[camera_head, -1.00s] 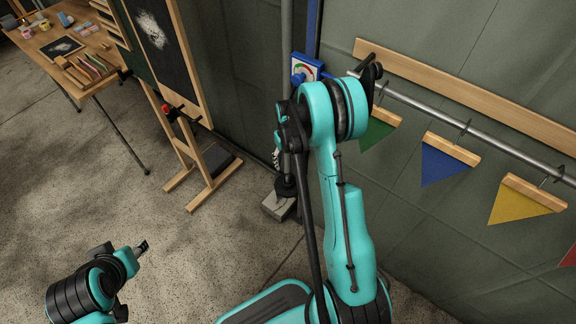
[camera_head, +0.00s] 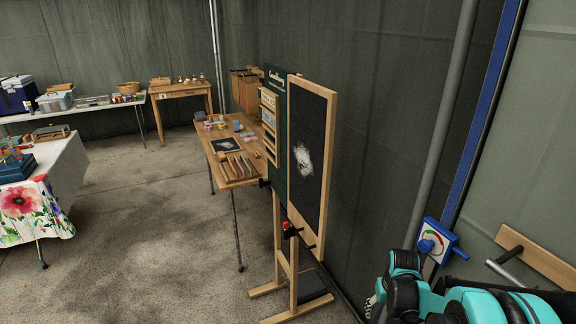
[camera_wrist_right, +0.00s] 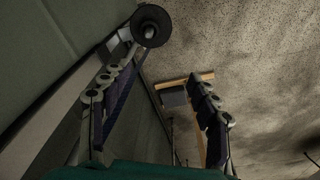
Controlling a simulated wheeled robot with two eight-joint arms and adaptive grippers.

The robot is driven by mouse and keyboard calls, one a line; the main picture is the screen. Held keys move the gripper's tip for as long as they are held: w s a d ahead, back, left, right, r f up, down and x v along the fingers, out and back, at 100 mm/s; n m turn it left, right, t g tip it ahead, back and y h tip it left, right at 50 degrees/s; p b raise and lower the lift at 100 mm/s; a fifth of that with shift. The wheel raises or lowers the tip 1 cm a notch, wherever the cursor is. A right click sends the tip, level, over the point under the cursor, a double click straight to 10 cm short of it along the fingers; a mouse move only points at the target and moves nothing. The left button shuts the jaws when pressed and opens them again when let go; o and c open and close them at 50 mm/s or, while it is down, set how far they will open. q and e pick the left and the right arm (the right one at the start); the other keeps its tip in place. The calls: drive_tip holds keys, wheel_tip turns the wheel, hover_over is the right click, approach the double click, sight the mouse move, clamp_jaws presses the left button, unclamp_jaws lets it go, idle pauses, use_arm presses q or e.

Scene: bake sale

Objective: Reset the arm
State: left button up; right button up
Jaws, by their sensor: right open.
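My right arm (camera_head: 475,303), teal and black, shows in the lower right corner of the head view, beside the metal pole and the wall. Its gripper (camera_wrist_right: 160,85) shows best in the right wrist view, where its two dark jointed fingers stand wide apart with nothing between them. In the head view the gripper end is small and cut off by the lower edge. My left arm and gripper are not in these views.
A blue-framed dial (camera_head: 436,240) is close above my right arm, with a wooden rail (camera_head: 538,257) to its right. The chalkboard stand (camera_head: 310,150) is left of it. Tables (camera_head: 228,160) stand farther back. Open concrete floor (camera_head: 150,240) lies at left.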

drive_tip(key=s+a+r+t, duration=0.2)
drive_tip(key=s+a+r, duration=0.45)
drive_tip(key=r, duration=0.45)
drive_tip(key=s+a+r+t, duration=0.2)
drive_tip(key=s, duration=0.3)
drive_tip(key=s+a+r+n+t, duration=0.1)
drive_tip(key=s+a, duration=0.2)
drive_tip(key=s, duration=0.3)
drive_tip(key=shift+s+a+r+t, duration=0.15)
drive_tip(key=shift+a+r+t, duration=0.1)
drive_tip(key=shift+r+t, duration=0.15)
